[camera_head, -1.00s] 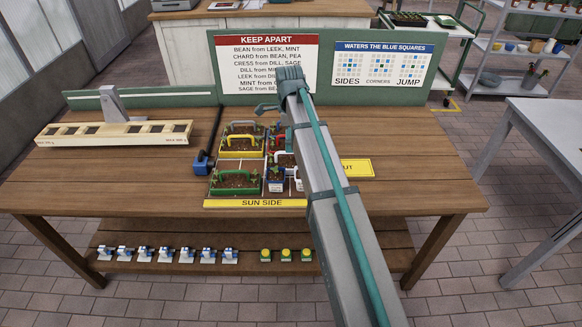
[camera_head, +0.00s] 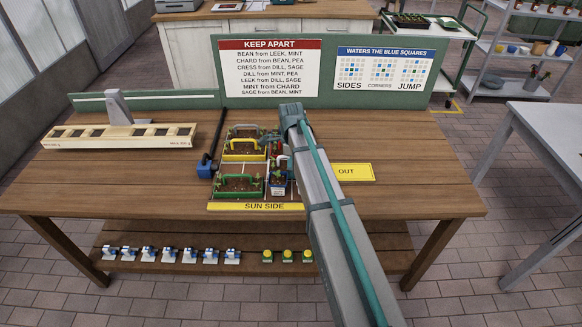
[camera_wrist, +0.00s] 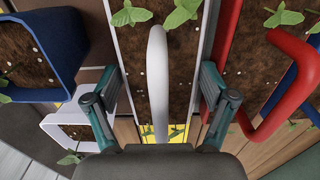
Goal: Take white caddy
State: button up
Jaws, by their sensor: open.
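In the wrist view, the white caddy (camera_wrist: 113,42) is a long white box of dark soil with green seedlings. Its white arched handle (camera_wrist: 158,75) stands between the two fingers of my gripper (camera_wrist: 160,105). The fingers are spread apart, one on each side of the handle, with a visible gap on both sides. The gripper is open and holds nothing. In the head view, my arm covers much of this part of the planter area, and I cannot make out the fingers there.
A red-handled caddy (camera_wrist: 285,95) lies close on the right, a blue caddy (camera_wrist: 62,45) on the left, and a smaller white box (camera_wrist: 82,122) below it. Yellow (camera_head: 243,157) and green (camera_head: 238,193) caddies stand nearby. The table is clear around the yellow OUT plate (camera_head: 355,172).

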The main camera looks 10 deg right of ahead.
jog(key=shift+f, duration=0.2)
jog(key=c, duration=1)
jog(key=shift+r, duration=0.1)
